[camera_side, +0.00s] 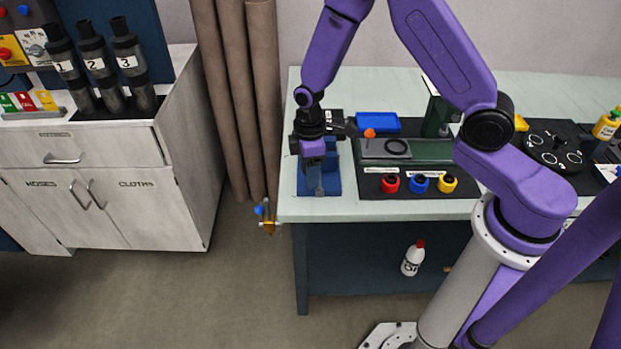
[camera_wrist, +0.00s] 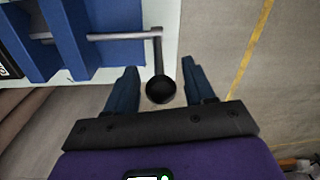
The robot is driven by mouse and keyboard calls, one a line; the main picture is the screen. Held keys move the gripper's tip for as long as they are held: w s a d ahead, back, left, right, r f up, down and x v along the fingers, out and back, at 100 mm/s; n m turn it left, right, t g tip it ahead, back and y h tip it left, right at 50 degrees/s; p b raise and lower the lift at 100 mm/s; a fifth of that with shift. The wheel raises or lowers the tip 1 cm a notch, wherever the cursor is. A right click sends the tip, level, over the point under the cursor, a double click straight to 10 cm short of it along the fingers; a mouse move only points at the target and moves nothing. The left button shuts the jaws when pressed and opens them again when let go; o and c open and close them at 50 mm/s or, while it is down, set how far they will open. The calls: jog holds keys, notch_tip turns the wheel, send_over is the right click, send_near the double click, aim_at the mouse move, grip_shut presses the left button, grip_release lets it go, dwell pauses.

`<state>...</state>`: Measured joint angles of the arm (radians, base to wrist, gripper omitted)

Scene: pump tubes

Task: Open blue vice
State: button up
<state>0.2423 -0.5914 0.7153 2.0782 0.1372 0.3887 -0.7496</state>
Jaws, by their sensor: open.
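The blue vice (camera_side: 330,184) sits at the front left corner of the table, partly hidden by my gripper in the side view. In the wrist view the vice (camera_wrist: 103,18) is at the upper left, with a grey screw rod (camera_wrist: 112,37) running out to a crank handle (camera_wrist: 158,50). The handle ends in a round black knob (camera_wrist: 161,89). My gripper (camera_wrist: 160,72) is open, with one dark blue finger on each side of the knob. The knob appears between the fingers, with gaps visible on both sides. I cannot tell how far apart the vice jaws are.
Right of the vice is a dark mat (camera_side: 377,190) with red, blue and yellow caps. A blue tray (camera_side: 377,122) lies behind. Brown rolls (camera_side: 262,100) stand left of the table, and a white cabinet (camera_side: 180,180) is further left. The floor before the table's left end is clear.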

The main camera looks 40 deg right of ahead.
jog(key=shift+f, duration=1.55)
jog(key=shift+c, duration=0.3)
grip_shut()
jog(key=shift+w+a+f+g+h, duration=0.25)
jog(key=shift+a+g+h, duration=0.15)
jog(key=shift+g+h, duration=0.1)
jog(key=shift+w+a+f+g+h, duration=0.2)
jog(key=shift+w+f+g+h, duration=0.05)
jog(key=shift+g+h, duration=0.45)
jog(key=shift+w+a+f+g+h, duration=0.15)
jog(key=shift+w+f+g+h, duration=0.1)
jog(key=shift+g+h, duration=0.45)
jog(key=shift+o, duration=0.3)
grip_release()
